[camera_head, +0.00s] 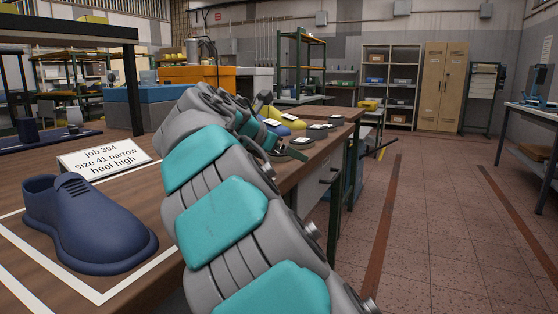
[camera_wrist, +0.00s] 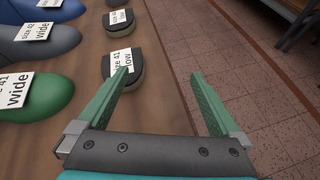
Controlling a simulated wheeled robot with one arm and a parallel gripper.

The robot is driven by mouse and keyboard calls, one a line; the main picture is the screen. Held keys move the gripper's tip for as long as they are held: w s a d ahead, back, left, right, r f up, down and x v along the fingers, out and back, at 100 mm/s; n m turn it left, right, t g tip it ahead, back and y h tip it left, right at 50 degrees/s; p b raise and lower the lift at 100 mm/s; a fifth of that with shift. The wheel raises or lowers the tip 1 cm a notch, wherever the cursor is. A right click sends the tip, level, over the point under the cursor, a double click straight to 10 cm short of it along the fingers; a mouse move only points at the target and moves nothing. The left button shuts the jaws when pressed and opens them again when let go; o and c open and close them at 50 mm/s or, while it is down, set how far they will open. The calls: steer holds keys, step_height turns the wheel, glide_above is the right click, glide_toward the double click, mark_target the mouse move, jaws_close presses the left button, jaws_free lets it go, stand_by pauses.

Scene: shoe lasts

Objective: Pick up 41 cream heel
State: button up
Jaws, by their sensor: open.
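My gripper (camera_wrist: 161,76) is open and empty above the bench's right edge in the wrist view, with floor showing between its fingers. A dark heel (camera_wrist: 135,78) with a tag reading size 41 low lies by the left fingertip, partly covered by it; I cannot tell whether they touch. Two more dark tagged heels, a middle one (camera_wrist: 111,30) and a far one, lie beyond it in a row. I see no clearly cream heel. In the head view my gripper (camera_head: 280,146) is small beside the heels (camera_head: 299,145) on the far bench end.
In the head view a navy shoe (camera_head: 85,225) stands near a sign (camera_head: 104,157) reading job 304, size 41 narrow, heel high. Floor (camera_head: 440,220) to the right is clear.

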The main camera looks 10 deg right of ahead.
steer(key=w+a+n, duration=0.2)
steer(key=a, duration=0.1)
steer(key=w+a+n+t, duration=0.1)
steer(key=shift+a+r, duration=0.25)
steer(key=shift+w+t, duration=0.25)
steer(key=shift+t, duration=0.05)
steer(key=shift+x, duration=3.6)
steer(key=shift+s+f, duration=0.1)
steer(key=shift+f, duration=0.05)
steer(key=shift+c, duration=0.4)
steer(key=c, duration=1)
